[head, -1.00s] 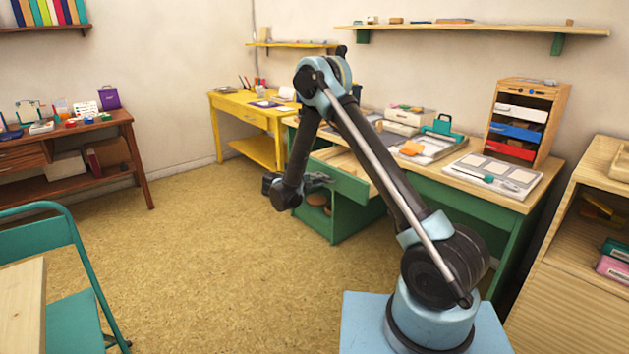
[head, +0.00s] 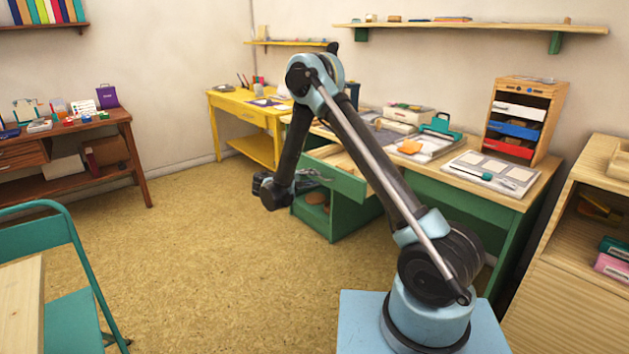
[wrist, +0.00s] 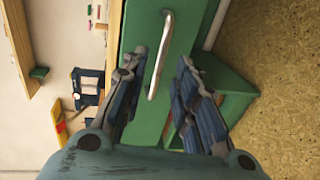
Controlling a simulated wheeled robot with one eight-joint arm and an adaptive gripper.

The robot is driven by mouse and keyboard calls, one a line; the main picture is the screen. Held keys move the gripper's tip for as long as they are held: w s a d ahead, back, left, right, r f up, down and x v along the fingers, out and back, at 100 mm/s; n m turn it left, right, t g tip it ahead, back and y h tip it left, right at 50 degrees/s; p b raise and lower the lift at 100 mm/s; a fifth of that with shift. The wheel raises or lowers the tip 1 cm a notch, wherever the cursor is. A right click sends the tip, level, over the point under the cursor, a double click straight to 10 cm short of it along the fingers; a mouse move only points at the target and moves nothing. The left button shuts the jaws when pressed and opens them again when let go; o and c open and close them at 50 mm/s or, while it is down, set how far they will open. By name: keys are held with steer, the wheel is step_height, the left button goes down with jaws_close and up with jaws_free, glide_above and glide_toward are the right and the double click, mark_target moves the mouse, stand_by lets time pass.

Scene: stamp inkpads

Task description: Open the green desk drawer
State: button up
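The green desk drawer (head: 338,180) stands partly pulled out from the green desk (head: 470,197), with its pale wooden inside showing. In the wrist view, the green drawer front (wrist: 190,25) carries a light metal bar handle (wrist: 162,55). My gripper (head: 318,176) is at the drawer front in the head view. In the wrist view, the fingers of my gripper (wrist: 163,60) are apart, with the handle between them. A gap shows on each side of the handle, and I see no firm grip on it.
An open green compartment (head: 318,215) lies below the drawer. The yellow desk (head: 245,108) stands behind to the left. A teal chair (head: 75,300) stands at the left front. The tan floor (head: 190,250) in front of the drawer is clear.

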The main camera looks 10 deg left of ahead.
steer(key=v, duration=0.9)
steer(key=shift+w, duration=0.15)
steer(key=d+r+m+g+y, duration=0.15)
steer(key=d+r, duration=0.25)
steer(key=d, duration=0.4)
steer(key=d+r+g+h, duration=0.1)
steer(key=d+r+g, duration=0.1)
steer(key=d+r, duration=0.4)
steer(key=s+d+r+m+g+y, duration=0.15)
steer(key=s+d, duration=0.25)
steer(key=d, duration=0.5)
steer(key=s+d+r+g+y, duration=0.1)
steer(key=s+d+r+g, duration=0.2)
steer(key=d, duration=0.5)
steer(key=s+d+m+g+y, duration=0.1)
steer(key=s+d+y, duration=0.1)
steer(key=s+d, duration=0.45)
steer(key=s+d+m+y, duration=0.1)
steer(key=s+d+m, duration=0.15)
steer(key=s, duration=0.65)
steer(key=s+f+m+y, duration=0.1)
steer(key=s+f+y, duration=0.1)
steer(key=s+f, duration=0.2)
steer(key=s+f+m+y, duration=0.1)
steer(key=s+f, duration=0.3)
steer(key=s, duration=0.7)
steer(key=shift+s+d+m+y, duration=0.15)
steer(key=shift+d+m+y, duration=0.2)
steer(key=shift+y, duration=0.35)
